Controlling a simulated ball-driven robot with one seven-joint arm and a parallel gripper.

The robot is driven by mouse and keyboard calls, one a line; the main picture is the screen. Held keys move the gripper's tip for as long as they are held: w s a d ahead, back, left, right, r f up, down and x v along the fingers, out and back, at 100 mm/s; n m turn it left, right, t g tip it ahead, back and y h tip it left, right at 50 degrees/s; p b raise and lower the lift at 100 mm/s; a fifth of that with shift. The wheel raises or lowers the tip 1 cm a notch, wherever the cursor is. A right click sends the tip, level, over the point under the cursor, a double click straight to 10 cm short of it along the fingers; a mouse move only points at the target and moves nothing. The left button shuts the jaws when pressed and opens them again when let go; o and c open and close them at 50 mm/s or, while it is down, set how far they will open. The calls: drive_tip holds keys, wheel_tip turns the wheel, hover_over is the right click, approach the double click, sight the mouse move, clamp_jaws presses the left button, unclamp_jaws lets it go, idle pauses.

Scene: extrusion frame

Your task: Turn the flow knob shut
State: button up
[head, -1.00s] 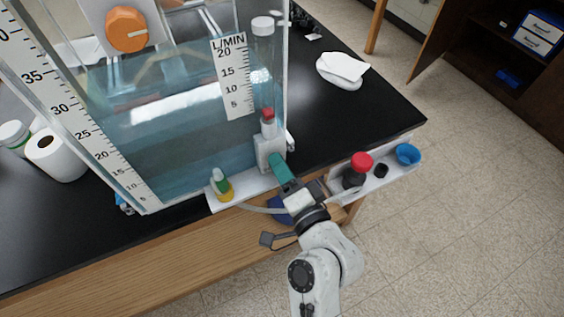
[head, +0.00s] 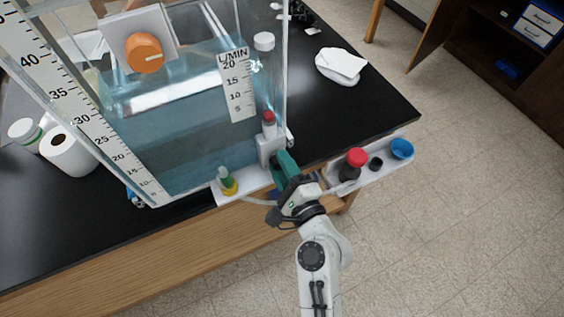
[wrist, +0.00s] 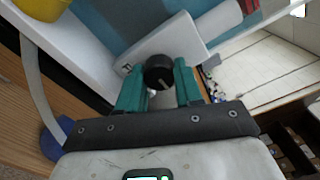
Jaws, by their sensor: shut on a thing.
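The flow knob (wrist: 159,73) is a small black round knob with a pale pointer line, on the front of a white valve block (wrist: 168,45) in the wrist view. In the head view the block (head: 267,148) stands at the tank's lower right corner under a red-topped tube, and my gripper hides the knob. My gripper (wrist: 159,88) has green fingers on both sides of the knob and is shut on it. It also shows in the head view (head: 281,163) against the block. The flow scale (head: 237,84) is on the tank front.
A yellow and green bottle (head: 227,182) stands on the white ledge left of the block. A red-capped dark bottle (head: 352,164) and a blue cup (head: 401,149) sit on a white shelf to the right. A pale hose (wrist: 38,85) hangs at left.

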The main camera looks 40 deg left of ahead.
drive_tip(key=shift+f, duration=0.1)
idle(0.3)
drive_tip(key=o, duration=1)
drive_tip(key=shift+o, duration=0.2)
drive_tip(key=shift+d, duration=0.15)
drive_tip(key=b+v, duration=0.3)
drive_tip(key=v, duration=0.7)
drive_tip(key=shift+s+d, duration=0.2)
drive_tip(key=shift+d, duration=0.05)
drive_tip(key=shift+f, duration=0.1)
